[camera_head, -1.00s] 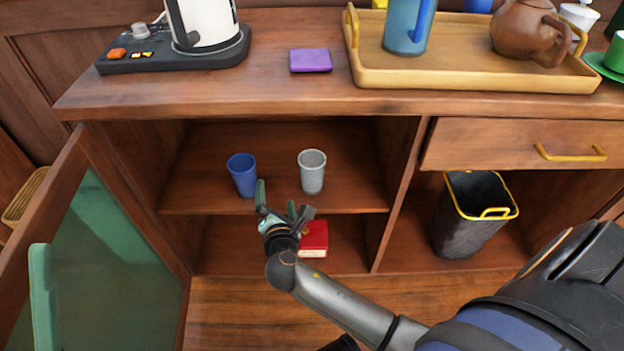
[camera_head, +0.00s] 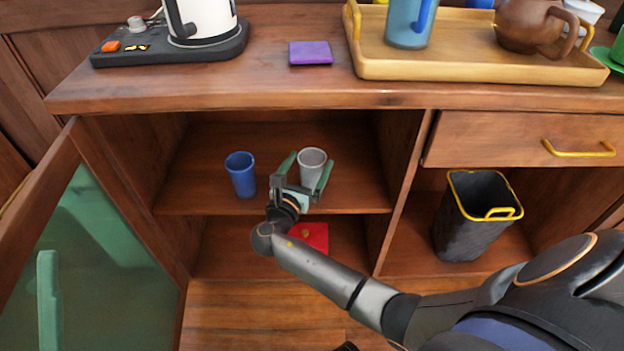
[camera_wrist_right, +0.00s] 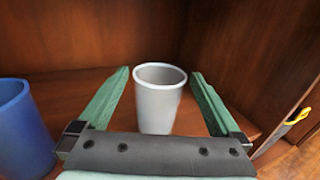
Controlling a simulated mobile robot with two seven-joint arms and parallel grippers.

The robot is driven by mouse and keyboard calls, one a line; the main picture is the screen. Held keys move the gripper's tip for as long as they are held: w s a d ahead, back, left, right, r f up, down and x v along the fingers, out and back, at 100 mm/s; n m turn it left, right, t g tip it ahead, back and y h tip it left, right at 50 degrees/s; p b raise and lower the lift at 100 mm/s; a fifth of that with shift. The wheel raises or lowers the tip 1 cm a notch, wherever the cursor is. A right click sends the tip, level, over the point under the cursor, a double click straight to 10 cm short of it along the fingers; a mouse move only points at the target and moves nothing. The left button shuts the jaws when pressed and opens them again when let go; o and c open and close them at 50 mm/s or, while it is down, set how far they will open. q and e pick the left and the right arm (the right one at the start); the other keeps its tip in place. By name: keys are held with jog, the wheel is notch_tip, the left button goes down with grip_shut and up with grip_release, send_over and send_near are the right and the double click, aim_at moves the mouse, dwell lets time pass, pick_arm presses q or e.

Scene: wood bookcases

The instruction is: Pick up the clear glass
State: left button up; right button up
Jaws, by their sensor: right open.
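A pale grey, slightly see-through glass (camera_head: 312,158) stands upright on the upper shelf of the open cabinet. It also shows in the right wrist view (camera_wrist_right: 159,98), between the fingers. My right gripper (camera_head: 305,170) is open, with one green finger on each side of the glass. In the right wrist view the gripper (camera_wrist_right: 162,85) shows a gap between each finger and the glass. The lower front of the glass is hidden by the gripper in the head view.
A blue cup (camera_head: 240,175) stands on the same shelf, left of the glass. A red book (camera_head: 318,237) lies on the shelf below. The cabinet door (camera_head: 100,260) is open at left. A dark bin (camera_head: 472,222) stands at right. The countertop (camera_head: 255,80) overhangs the shelf.

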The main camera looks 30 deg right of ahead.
aim_at(316, 150)
jog(key=b+x, duration=0.2)
jog(key=x, duration=0.2)
jog(key=shift+w+d+f, duration=0.2)
jog(key=shift+w+d, duration=0.05)
jog(key=shift+d, duration=0.05)
jog(key=shift+w+d+r, duration=0.15)
jog(key=shift+w+d, duration=0.1)
jog(key=shift+d, duration=0.1)
pick_arm(q)
jog(key=f, duration=0.3)
jog(key=shift+w+d+f, duration=0.1)
jog(key=shift+d+f, duration=0.1)
jog(key=shift+f, duration=0.05)
pick_arm(e)
grip_shut()
